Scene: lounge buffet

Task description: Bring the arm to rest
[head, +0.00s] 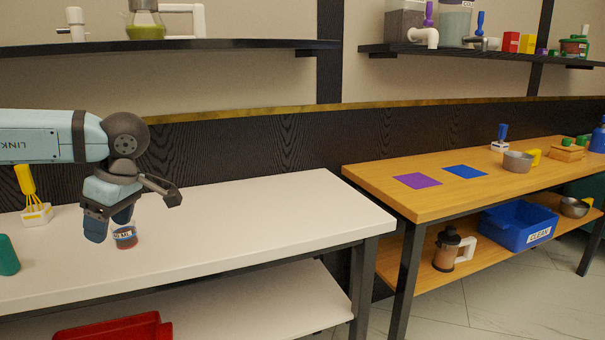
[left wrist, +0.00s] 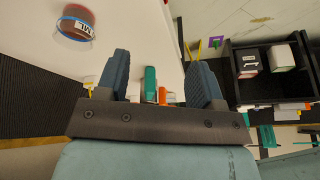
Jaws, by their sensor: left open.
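My left arm comes in from the left in the head view, over the white counter (head: 270,215). Its gripper (head: 110,230) points down above the counter. In the left wrist view the two blue fingers of this gripper (left wrist: 160,80) are apart, with nothing held between them. A small jar with a red-brown content and a white label (head: 125,237) stands on the counter just right of the fingers, and it also shows in the left wrist view (left wrist: 76,22). It looks apart from the fingers. My right gripper is not in view.
A yellow-handled whisk in a white holder (head: 35,210) and a green cylinder (head: 8,255) stand at the counter's left. A red bin (head: 115,328) is below. A wooden table (head: 400,205) at right bears purple (head: 417,181) and blue (head: 465,171) mats. The counter's right part is clear.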

